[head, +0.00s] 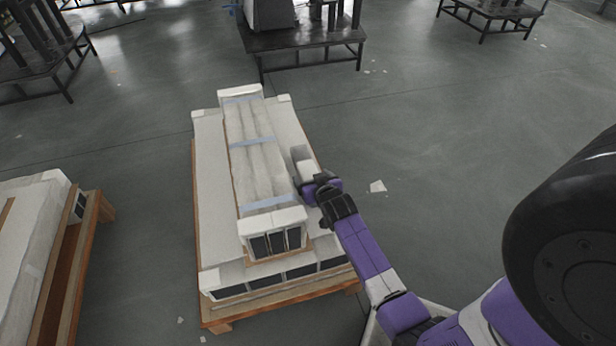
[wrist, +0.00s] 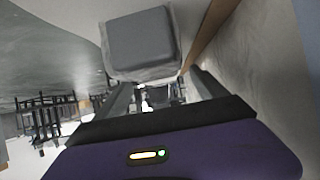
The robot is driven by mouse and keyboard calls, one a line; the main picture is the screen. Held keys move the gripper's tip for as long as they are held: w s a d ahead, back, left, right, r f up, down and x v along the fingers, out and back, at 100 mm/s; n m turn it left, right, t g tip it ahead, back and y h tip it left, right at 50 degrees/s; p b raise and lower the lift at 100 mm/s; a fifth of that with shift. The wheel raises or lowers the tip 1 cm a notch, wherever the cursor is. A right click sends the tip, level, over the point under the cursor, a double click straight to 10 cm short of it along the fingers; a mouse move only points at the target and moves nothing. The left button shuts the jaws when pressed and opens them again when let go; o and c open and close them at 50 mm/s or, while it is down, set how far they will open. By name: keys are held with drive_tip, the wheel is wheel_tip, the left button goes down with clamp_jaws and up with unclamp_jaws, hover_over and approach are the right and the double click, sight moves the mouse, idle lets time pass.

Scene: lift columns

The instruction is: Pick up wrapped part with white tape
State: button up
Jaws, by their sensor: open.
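A small pale wrapped part (head: 302,157) stands at the right side of the long stack in the head view, just beyond my gripper (head: 318,184). In the wrist view a wrapped part (wrist: 142,42) with a dark grey end face and whitish wrap lies ahead of my gripper (wrist: 160,88). My fingers are apart, and the part's near edge is at or just beyond their tips. I cannot tell whether they touch it. No white tape can be made out on this part.
Long wrapped columns (head: 257,150) with pale blue bands lie stacked on a wooden pallet (head: 215,327). Another loaded pallet (head: 75,285) stands at the left. Dark metal tables (head: 300,40) stand at the back. The floor right of the stack is mostly clear, with small scraps (head: 377,187).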

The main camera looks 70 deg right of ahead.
sight(310, 174)
drive_tip(key=b+x, duration=0.2)
drive_tip(key=x, duration=0.3)
drive_tip(key=shift+d+r, duration=0.15)
clamp_jaws()
drive_tip(key=shift+r, duration=0.1)
